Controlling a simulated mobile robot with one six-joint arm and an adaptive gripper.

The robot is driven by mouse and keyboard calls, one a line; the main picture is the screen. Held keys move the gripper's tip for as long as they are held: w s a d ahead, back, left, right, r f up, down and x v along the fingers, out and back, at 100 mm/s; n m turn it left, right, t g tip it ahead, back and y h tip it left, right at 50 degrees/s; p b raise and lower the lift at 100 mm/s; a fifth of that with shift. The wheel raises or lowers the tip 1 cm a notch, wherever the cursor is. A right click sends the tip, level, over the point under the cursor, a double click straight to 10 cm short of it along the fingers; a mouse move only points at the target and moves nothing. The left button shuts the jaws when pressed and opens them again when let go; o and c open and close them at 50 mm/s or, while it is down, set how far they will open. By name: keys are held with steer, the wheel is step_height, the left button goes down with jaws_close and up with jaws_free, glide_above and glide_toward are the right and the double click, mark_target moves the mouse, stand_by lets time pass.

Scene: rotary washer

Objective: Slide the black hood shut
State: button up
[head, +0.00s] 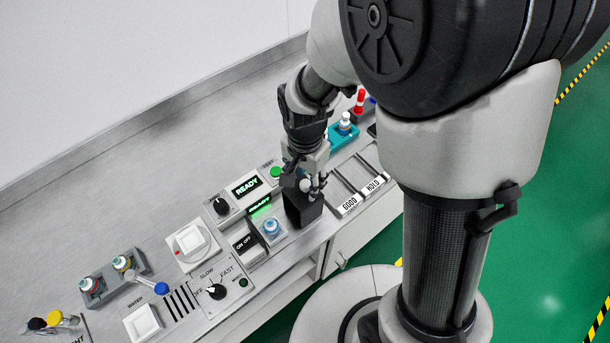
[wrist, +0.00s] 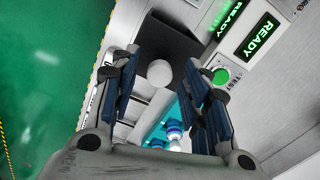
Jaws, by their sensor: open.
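The black hood (head: 302,208) is a dark box on the bench, just right of a blue-and-white vial (head: 271,227), which stands uncovered. A pale round knob (head: 305,185) on the hood shows between my fingers. In the wrist view the hood (wrist: 183,43) is at the top, with the knob (wrist: 160,73) in front of it. My gripper (head: 313,188) is over the hood, its fingers open on either side of the knob. Some gap shows beside the knob in the wrist view; contact cannot be told. The fingers hide part of the hood.
Lit READY displays (head: 246,186) and a green button (head: 276,171) are behind and left of the hood. GOOD and HOLD rails (head: 349,205) lie to its right, with a teal vial holder (head: 343,138) beyond. An ON/OFF switch panel (head: 243,243) is left of the vial.

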steer(key=shift+c, duration=0.3)
jaws_close()
stand_by(0.4)
